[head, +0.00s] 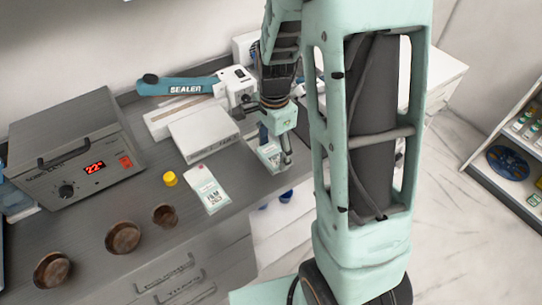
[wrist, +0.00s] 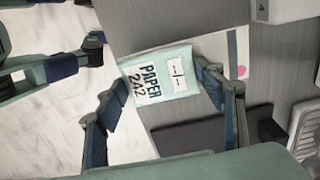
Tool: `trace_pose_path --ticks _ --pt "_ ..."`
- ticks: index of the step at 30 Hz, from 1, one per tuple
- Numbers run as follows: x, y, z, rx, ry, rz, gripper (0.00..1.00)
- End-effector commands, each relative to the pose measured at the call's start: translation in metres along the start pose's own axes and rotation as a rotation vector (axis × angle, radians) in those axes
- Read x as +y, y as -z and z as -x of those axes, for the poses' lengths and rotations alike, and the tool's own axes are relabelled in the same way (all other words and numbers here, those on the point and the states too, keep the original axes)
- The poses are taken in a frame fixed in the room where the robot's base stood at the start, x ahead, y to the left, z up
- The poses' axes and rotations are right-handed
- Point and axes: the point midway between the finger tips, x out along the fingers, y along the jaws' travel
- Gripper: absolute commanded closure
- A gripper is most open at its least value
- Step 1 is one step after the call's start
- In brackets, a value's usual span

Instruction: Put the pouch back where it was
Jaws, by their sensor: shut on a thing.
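My gripper (head: 277,150) is shut on a pale pouch (head: 268,155) near the counter's right edge in the head view. In the wrist view the pouch (wrist: 160,75) reads "PAPER 242" and sits between the two fingers of my gripper (wrist: 162,78). It overlaps the counter edge, with floor to its left. Whether it touches the counter is not clear. A second pouch (head: 208,190), white and green with a red dot, lies flat on the counter to the left.
The counter (head: 150,190) also holds a white box (head: 203,135), a blue-armed sealer (head: 180,87), a yellow cap (head: 170,179), several brown round pieces (head: 123,238) and a grey heater unit (head: 80,150). In the wrist view a pale sheet with a pink dot (wrist: 238,45) lies partly behind the held pouch.

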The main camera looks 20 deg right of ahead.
Motion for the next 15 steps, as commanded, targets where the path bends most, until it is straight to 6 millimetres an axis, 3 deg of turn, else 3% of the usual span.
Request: trace_pose_path --ticks 8,15 --pt "-0.013 0.006 -0.019 0.000 0.000 0.000 0.59" --pt "-0.011 0.005 -0.046 0.000 0.001 0.000 0.59"
